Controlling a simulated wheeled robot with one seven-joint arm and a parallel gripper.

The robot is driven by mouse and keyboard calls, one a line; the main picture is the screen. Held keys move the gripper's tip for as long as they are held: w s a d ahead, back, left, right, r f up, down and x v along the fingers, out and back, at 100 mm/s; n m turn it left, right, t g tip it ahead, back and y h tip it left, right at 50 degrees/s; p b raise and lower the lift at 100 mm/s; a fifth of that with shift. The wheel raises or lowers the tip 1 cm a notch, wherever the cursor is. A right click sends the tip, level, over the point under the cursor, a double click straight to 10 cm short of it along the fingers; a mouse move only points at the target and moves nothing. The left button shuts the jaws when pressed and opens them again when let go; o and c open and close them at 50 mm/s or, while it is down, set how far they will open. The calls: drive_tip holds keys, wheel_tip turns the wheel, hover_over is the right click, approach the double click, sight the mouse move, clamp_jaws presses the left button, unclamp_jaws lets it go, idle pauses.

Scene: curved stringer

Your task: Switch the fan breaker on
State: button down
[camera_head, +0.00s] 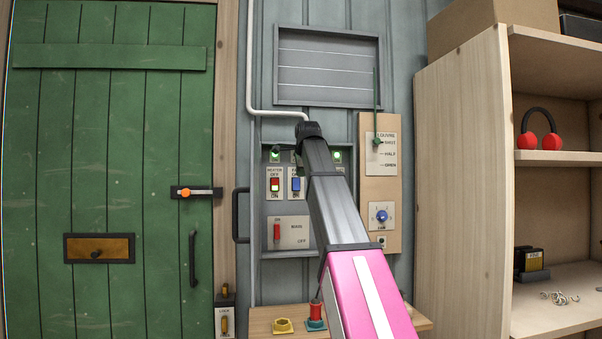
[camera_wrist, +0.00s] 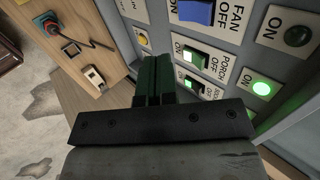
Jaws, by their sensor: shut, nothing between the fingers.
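The fan breaker is a blue rocker switch (camera_head: 296,184) on the grey breaker panel (camera_head: 268,209), right of a red rocker (camera_head: 275,185). In the wrist view the blue fan breaker (camera_wrist: 196,12) sits at the top, between its ON and OFF labels. The dark lamp (camera_wrist: 298,35) beside the fan label is unlit. My gripper (camera_wrist: 154,62) is shut and empty, its dark fingers near the green porch switch (camera_wrist: 190,55) and below the fan breaker in the picture. I cannot tell whether it touches the panel.
A lit green lamp (camera_wrist: 262,88) is by the porch switch. A red main lever (camera_head: 277,232) is low on the panel. Right of it is a wooden board with a louvre lever (camera_head: 376,142) and blue knob (camera_head: 382,216). A wooden shelf unit (camera_head: 460,170) stands at right, a green door (camera_head: 110,170) at left.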

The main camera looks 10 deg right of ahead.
sight(297, 189)
drive_tip(key=x, duration=0.3)
drive_tip(key=w+r+x, duration=0.1)
drive_tip(key=x, duration=0.5)
drive_tip(key=shift+w, duration=0.4)
drive_tip(key=shift+w+f, duration=0.1)
drive_tip(key=shift+w, duration=0.4)
drive_tip(key=shift+w+f+t, duration=0.2)
drive_tip(key=shift+w+t, duration=0.05)
drive_tip(key=shift+t, duration=0.45)
drive_tip(key=shift+w+f, duration=0.1)
drive_tip(key=shift+w, duration=0.1)
